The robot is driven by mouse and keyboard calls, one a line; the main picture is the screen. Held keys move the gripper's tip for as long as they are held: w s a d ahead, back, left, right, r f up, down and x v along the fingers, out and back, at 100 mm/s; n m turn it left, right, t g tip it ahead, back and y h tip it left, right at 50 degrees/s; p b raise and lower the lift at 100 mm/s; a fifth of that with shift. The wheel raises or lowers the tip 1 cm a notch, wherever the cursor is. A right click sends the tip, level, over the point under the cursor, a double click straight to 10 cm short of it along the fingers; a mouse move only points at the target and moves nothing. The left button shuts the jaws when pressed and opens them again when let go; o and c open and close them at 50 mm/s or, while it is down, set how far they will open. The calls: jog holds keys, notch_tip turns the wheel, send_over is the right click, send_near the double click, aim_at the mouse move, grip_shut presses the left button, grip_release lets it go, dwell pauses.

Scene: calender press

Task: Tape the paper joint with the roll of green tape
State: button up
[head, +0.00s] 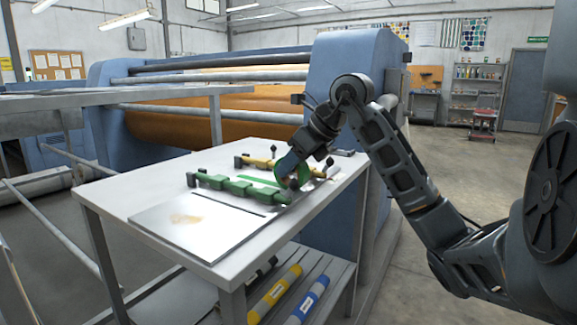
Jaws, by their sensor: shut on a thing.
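My gripper (294,168) is shut on the roll of green tape (279,174), low over the right part of the table. The roll looks like a green ring, partly hidden by the gripper. A narrow green strip (252,180) shows on the table left of the roll, between a green clamp bar (236,187) and a yellow clamp bar (258,162). Whether the strip joins the roll is too small to tell. The paper joint cannot be clearly made out; the area between the bars is partly hidden.
A pale plate (180,232) with a brown stain lies on the table's near side. Blue and yellow rolls (308,300) lie on the shelf below. The blue press (345,75) with its brown roller (190,117) stands behind the table. The table's left part is clear.

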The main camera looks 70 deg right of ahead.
jog(key=shift+s, duration=0.2)
dwell(0.3)
jog(key=shift+s+a+b, duration=0.15)
jog(key=shift+s+b, duration=0.2)
jog(key=shift+b, duration=0.1)
jog(key=shift+s+f, duration=0.1)
jog(key=shift+s+a+b, duration=0.1)
jog(key=shift+s+b, duration=0.25)
jog(key=shift+s, duration=0.1)
jog(key=shift+r, duration=0.25)
jog(key=shift+r+p, duration=1.3)
jog(key=shift+r, duration=1.65)
jog(key=shift+s, duration=0.1)
